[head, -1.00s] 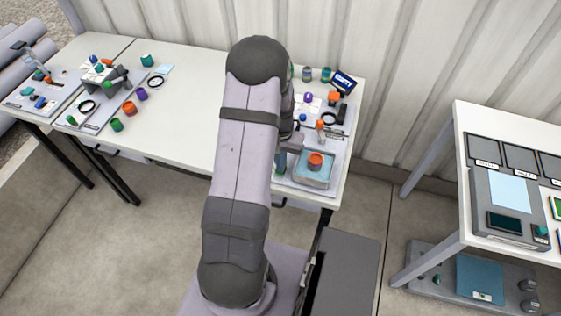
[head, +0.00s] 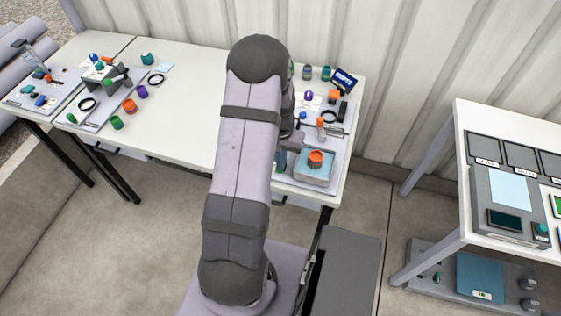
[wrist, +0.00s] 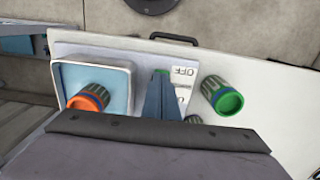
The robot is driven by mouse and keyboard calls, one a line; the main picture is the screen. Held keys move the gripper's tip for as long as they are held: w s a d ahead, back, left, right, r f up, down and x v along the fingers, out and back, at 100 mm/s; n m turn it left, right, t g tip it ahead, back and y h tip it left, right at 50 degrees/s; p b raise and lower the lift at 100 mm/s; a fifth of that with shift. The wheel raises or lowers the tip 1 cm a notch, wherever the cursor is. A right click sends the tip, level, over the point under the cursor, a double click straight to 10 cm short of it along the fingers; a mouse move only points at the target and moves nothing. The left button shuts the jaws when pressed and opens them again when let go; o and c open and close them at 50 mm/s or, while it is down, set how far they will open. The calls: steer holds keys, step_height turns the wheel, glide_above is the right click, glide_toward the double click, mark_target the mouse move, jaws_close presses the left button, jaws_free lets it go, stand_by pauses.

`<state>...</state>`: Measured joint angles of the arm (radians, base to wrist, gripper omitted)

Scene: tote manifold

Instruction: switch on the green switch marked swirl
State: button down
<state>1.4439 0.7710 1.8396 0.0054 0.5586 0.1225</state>
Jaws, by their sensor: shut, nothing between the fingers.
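A small green switch (wrist: 160,72) shows in the wrist view just beyond my fingertips, mostly hidden behind them. A white label reading OFF (wrist: 184,71), upside down in this view, is right beside it, and a second label below is partly covered. I cannot read the word swirl. My gripper (wrist: 161,80) is shut and empty, its tips close to the switch. I cannot tell whether they touch it. In the head view my arm hides most of the gripper and the switch.
A green-capped cylinder (wrist: 222,95) stands to the right. In the head view, a dark-blue sign (head: 344,79) stands at the table's back right corner.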

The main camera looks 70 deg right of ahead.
steer(key=shift+d, duration=0.85)
steer(key=shift+r, duration=0.2)
step_height(320, 180, up, 4)
steer(key=p, duration=0.3)
steer(key=shift+r+p, duration=0.25)
steer(key=shift+p, duration=0.15)
steer(key=shift+d+r+b, duration=0.1)
steer(key=shift+r+b, duration=0.15)
steer(key=shift+b, duration=0.35)
step_height(320, 180, up, 9)
steer(key=b, duration=0.2)
steer(key=shift+b, duration=0.3)
steer(key=shift+f, duration=0.1)
